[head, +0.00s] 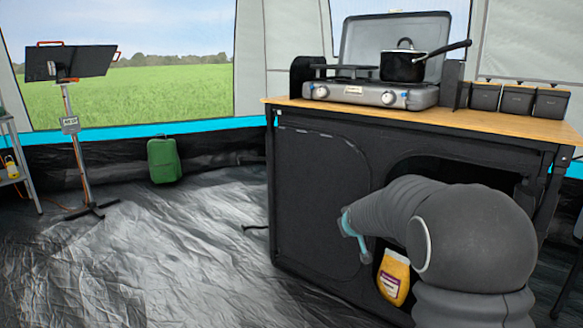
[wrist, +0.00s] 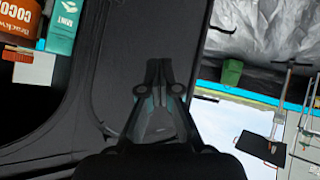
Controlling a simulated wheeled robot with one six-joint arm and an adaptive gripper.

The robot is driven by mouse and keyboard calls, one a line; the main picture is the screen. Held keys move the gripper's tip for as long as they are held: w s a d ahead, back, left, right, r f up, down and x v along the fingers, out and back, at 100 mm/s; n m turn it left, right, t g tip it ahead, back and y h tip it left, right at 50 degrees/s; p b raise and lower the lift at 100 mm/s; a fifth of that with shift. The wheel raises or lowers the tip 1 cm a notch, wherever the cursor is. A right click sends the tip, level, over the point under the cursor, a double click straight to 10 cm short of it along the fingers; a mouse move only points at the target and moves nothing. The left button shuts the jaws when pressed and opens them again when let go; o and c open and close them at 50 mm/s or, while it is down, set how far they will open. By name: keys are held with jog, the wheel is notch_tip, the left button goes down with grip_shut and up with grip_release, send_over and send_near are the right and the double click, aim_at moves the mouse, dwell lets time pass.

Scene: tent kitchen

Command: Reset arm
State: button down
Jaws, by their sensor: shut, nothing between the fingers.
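My gripper (wrist: 159,70) shows in the wrist view with its fingers together and nothing between them. It is in front of the cabinet's dark fabric side (wrist: 105,70), and I cannot tell how close. In the head view my arm (head: 465,235) bends in front of the kitchen cabinet (head: 318,190), and its fingers cannot be made out there.
A gas stove (head: 370,93) with a black pot (head: 403,66) stands on the wooden top. A yellow bag (head: 394,277) is in the cabinet's opening. A green canister (head: 164,160) and a panel stand (head: 80,150) are at left. The left floor is mostly clear.

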jog(key=s+r+m+g+p, duration=0.2)
jog(key=s+g, duration=0.2)
jog(key=s, duration=1.4)
jog(key=s+r+m+g+p, duration=0.2)
jog(key=s+r+g, duration=0.1)
jog(key=s, duration=1.5)
jog(key=s+a+r+t+p, duration=0.1)
jog(key=s+r+t+p, duration=0.1)
jog(key=s+r, duration=0.5)
jog(key=shift+s+p, duration=0.8)
jog(key=shift+s, duration=0.8)
